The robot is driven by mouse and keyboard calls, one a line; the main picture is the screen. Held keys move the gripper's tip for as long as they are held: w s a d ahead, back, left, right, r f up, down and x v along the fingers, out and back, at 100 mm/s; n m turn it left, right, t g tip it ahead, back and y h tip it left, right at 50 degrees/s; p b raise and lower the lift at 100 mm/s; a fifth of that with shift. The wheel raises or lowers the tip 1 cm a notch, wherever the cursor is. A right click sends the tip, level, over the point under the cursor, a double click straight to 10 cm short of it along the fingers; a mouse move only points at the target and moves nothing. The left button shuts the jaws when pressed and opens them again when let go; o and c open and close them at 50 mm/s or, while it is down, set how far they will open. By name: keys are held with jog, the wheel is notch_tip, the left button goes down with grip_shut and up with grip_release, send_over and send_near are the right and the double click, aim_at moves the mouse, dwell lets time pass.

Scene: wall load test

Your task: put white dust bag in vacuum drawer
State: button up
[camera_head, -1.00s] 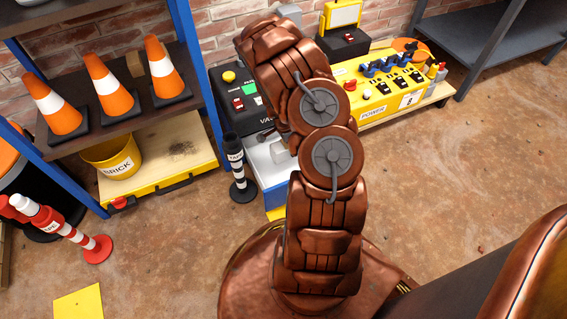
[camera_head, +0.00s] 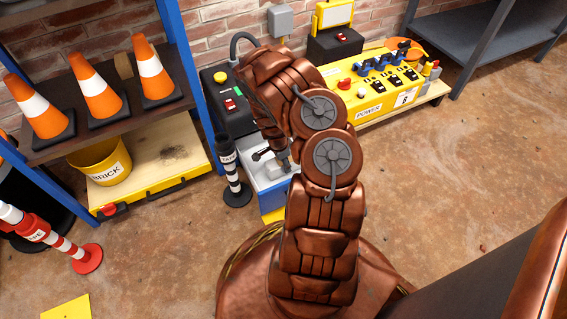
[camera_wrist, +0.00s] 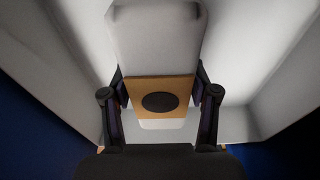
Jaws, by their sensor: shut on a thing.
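My gripper (camera_wrist: 160,105) is shut on the white dust bag (camera_wrist: 157,38), gripping it at its tan collar plate with a round dark hole. In the wrist view the bag lies between the white walls of the vacuum drawer (camera_wrist: 270,95). I cannot tell whether it touches the drawer floor. In the head view the open drawer, with a blue front (camera_head: 273,197), juts out below the black vacuum unit (camera_head: 222,90). My arm hides part of the unit and drawer, and the gripper is mostly hidden there.
A black-and-white post (camera_head: 233,175) stands close left of the drawer. A blue-framed shelf (camera_head: 185,70) with orange cones (camera_head: 97,90) is further left. A yellow power box (camera_head: 375,85) is at right. The floor at right is clear.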

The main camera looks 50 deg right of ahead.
jog(key=shift+f+b, duration=0.2)
jog(key=shift+b, duration=0.1)
jog(key=o, duration=1.2)
jog(key=shift+r, duration=0.1)
